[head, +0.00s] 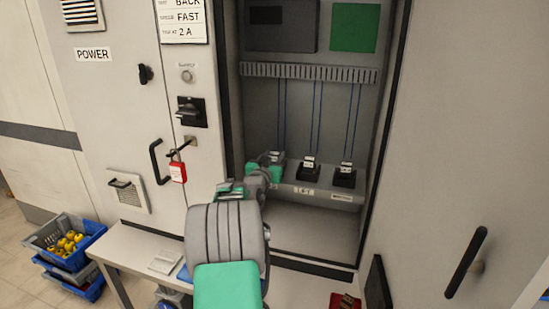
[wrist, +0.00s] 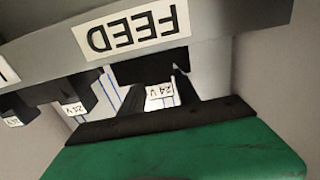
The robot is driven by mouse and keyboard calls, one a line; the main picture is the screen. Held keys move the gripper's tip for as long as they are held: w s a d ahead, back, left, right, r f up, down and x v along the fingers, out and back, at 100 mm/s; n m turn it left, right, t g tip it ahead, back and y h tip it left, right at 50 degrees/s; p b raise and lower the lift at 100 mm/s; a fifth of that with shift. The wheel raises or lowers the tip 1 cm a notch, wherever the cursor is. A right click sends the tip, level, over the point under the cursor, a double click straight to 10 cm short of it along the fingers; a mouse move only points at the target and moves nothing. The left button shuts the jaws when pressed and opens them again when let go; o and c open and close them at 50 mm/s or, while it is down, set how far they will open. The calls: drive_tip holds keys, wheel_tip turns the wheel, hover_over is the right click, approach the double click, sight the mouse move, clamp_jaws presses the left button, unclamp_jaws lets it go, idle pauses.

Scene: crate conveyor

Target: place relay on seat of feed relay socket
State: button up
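The feed relay socket (wrist: 150,70) is a black block behind the upside-down FEED label in the wrist view. A small relay with a white 24 V label (wrist: 160,93) shows just in front of it, between the dark fingers of my gripper (wrist: 160,102). My gripper looks shut on this relay, though the finger contact is partly hidden. In the head view my gripper (head: 268,170) is at the left end of the socket shelf, and my arm hides most of the feed socket. The relay is at or very close to the socket; I cannot tell whether it is seated.
Two more black sockets, the middle one (head: 309,172) and the right one (head: 344,177), stand to the right with white-labelled tops. The cabinet's frame edge (head: 225,120) is close left of my arm. A slotted duct (head: 310,73) and blue wires are above.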

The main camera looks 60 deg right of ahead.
drive_tip(key=shift+o, duration=1.3)
drive_tip(key=shift+r, duration=0.1)
drive_tip(key=shift+a, duration=0.15)
drive_tip(key=s+a+b, duration=0.2)
drive_tip(key=a, duration=0.9)
drive_tip(key=shift+a, duration=0.3)
drive_tip(key=shift+w, duration=0.1)
